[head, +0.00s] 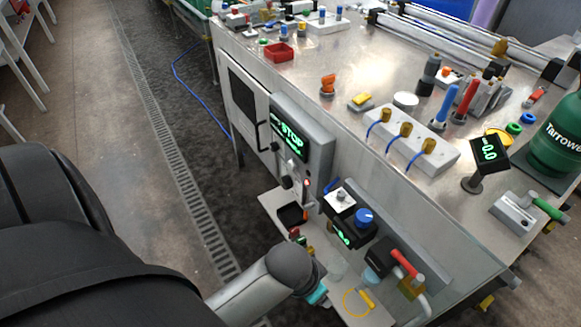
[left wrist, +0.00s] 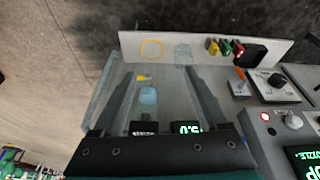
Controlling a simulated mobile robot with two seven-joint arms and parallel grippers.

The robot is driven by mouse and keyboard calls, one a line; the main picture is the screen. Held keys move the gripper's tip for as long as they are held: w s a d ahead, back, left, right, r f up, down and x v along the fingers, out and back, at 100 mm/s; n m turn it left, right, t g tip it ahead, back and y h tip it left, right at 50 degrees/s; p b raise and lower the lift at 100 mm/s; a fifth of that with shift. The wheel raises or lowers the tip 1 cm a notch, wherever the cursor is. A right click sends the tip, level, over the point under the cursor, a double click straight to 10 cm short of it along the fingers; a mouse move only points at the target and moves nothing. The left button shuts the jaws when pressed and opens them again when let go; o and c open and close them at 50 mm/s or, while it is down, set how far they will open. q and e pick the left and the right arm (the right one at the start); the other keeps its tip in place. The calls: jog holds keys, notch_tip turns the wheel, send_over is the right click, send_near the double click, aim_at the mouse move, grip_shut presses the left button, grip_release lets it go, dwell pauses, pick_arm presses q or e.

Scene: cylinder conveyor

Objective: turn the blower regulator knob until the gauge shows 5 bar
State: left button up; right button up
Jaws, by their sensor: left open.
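The blue regulator knob (head: 364,216) sits on top of a black unit on the bench's front side. The unit's small green gauge display (head: 344,237) is too small to read surely in the head view. A green-lit display (left wrist: 188,128) also shows upside down in the left wrist view, partly hidden by the gripper body; its reading is uncertain. My left gripper (head: 318,293) is below and left of the knob, apart from it. Its fingers stand wide apart and empty in the left wrist view (left wrist: 163,85). The knob cannot be made out there. My right gripper is not in view.
A white-topped box (head: 340,200) adjoins the knob. A red-handled tool (head: 404,264) stands just right. A control panel reading STOP (head: 290,140) is behind left. A low shelf (head: 272,202) holds a black tray (head: 292,214). The aisle floor (head: 170,90) is free.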

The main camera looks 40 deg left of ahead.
pick_arm(q)
jog(key=s+a+f+b, duration=0.1)
jog(key=a+f, duration=0.1)
jog(key=f, duration=0.4)
jog(key=s+a+f+y+b, duration=0.1)
jog(key=s+f, duration=0.1)
jog(key=f, duration=0.5)
jog(key=shift+s+a, duration=0.25)
jog(key=shift+a, duration=0.15)
jog(key=s+a+f+g, duration=0.2)
jog(key=s+f, duration=1.5)
jog(key=s, duration=0.2)
jog(key=shift+s+f, duration=0.2)
jog(key=shift+f, duration=0.1)
dwell(0.4)
